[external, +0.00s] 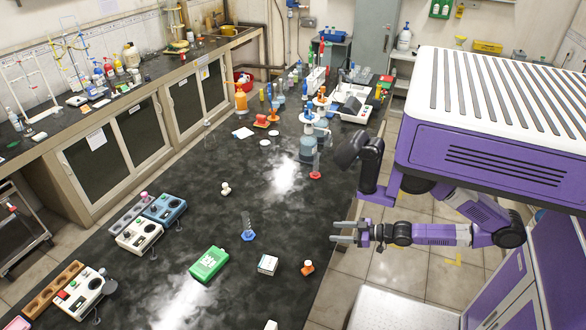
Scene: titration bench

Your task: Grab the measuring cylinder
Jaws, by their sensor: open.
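A small clear measuring cylinder (247,226) stands upright on a blue foot on the black bench top, left of my gripper. My gripper (335,232) is open and empty, with its fingers pointing left toward the bench's right edge. It is clearly apart from the cylinder, with bare bench between them. The cylinder's fine markings are too small to read.
A green box (209,264), a white box (267,264) and a small orange-capped bottle (307,268) lie in front of the cylinder. Stirrer units (139,234) stand to its left. The bench (300,215) is clear between gripper and cylinder.

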